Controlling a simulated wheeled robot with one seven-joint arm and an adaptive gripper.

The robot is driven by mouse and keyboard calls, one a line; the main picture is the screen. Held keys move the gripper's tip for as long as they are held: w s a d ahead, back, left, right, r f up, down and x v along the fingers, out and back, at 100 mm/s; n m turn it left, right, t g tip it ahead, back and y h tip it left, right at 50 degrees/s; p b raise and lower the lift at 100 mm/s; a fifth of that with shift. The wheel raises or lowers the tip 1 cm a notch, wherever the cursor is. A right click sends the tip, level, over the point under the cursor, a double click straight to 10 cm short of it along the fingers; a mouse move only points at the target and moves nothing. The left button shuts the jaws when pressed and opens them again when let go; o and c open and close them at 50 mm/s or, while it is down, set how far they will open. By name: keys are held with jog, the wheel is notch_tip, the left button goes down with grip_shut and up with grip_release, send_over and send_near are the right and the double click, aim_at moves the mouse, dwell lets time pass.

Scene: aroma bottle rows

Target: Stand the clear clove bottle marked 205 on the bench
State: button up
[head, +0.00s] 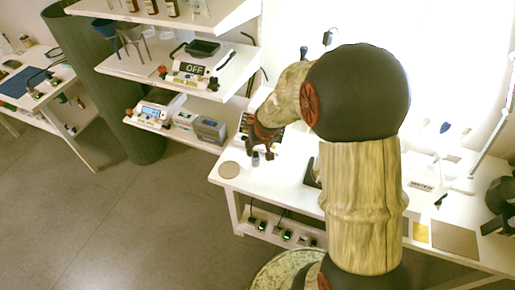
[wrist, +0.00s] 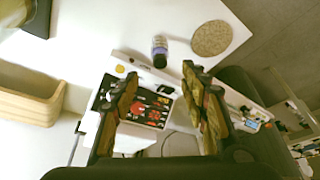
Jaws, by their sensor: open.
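A small bottle (head: 255,158) with a dark cap and a bluish-purple band stands on the white bench (head: 290,160), near its far left corner. It also shows in the wrist view (wrist: 159,50), beyond the fingertips and roughly in line with the gap between them. Its label is too small to read, so I cannot tell whether it is marked 205 or is clove. My gripper (head: 262,140) is open and empty, close above the bottle in the head view; the wrist view shows its two fingers spread (wrist: 160,72). No contact with the bottle shows.
A round cork mat (wrist: 211,38) lies beside the bottle near the bench edge. Shelves with a device reading OFF (head: 195,68) stand at the back left.

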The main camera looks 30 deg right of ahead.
jog(key=s+a+r+n, duration=0.1)
jog(key=s+a+r, duration=0.35)
jog(key=r, duration=0.45)
jog(key=s+a+r+n, duration=0.1)
jog(key=s+a+r, duration=0.35)
jog(key=r, duration=0.35)
jog(key=s+a+r, duration=0.3)
jog(key=s, duration=0.4)
jog(key=s+a+r+n+t+y, duration=0.1)
jog(key=s+a+r, duration=0.2)
jog(key=s, duration=0.4)
jog(key=shift+s+a+r, duration=0.15)
jog(key=shift+s+r, duration=0.1)
jog(key=shift+r, duration=0.15)
